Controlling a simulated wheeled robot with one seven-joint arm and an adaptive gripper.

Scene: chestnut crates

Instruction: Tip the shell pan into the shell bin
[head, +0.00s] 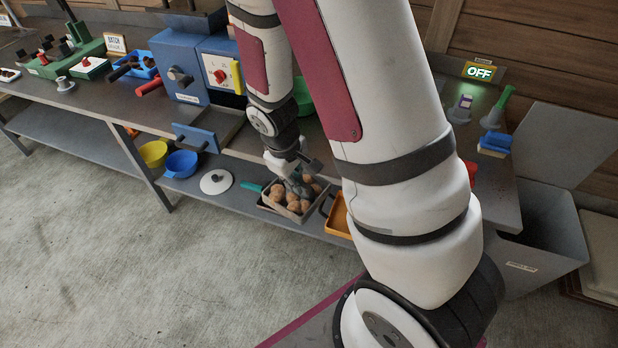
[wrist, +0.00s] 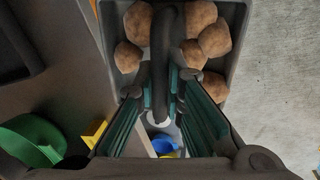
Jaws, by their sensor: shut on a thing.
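The pan in my gripper, a grey open tray (head: 291,214) with several round brown lumps in it, is at the lower shelf's front in the head view. The lumps (wrist: 212,38) and the tray's grey wall (wrist: 236,62) fill the top of the wrist view. My gripper (wrist: 163,95) is shut on a dark bar, the pan's handle (wrist: 166,45), with a teal-padded finger on each side. The pan looks about level; I cannot tell if it touches the shelf. The shell bin, a tall grey bin (head: 548,252) with a front label, stands at the right end of the bench.
A yellow bowl (head: 153,154), a blue bowl (head: 181,164) and a white lid (head: 216,182) sit on the lower shelf left of the pan. A yellow-orange tray (head: 338,218) is close on its right. The bench top (head: 250,138) overhangs behind. Open floor (head: 150,270) lies in front.

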